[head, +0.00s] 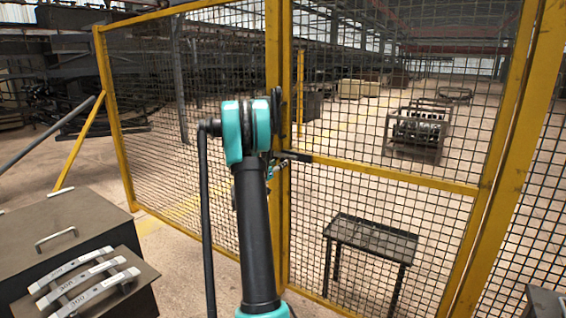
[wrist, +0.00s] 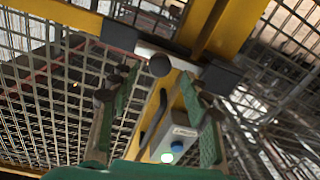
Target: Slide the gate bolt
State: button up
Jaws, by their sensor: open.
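The gate bolt is a pale metal bar (wrist: 145,49) with a round dark knob (wrist: 159,65). In the wrist view it runs between a dark bracket (wrist: 118,35) on the left and another dark bracket (wrist: 221,77) on the right, across the yellow post. My gripper (wrist: 160,88) is open, its green-padded fingers either side of the knob in the picture. I cannot tell whether they touch it. In the head view a dark end of the bolt assembly (head: 294,156) shows at the mesh gate's middle rail (head: 390,175); my arm hides the rest.
A grey box with a lit greenish lamp (wrist: 174,142) sits on the post below the knob. A dark chest (head: 65,225) with several labelled handles stands at left. A small dark table (head: 372,235) and a rack (head: 418,130) stand beyond the mesh.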

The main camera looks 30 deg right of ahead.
aim_at(281, 157)
jog(key=shift+x, duration=2.5)
grip_shut()
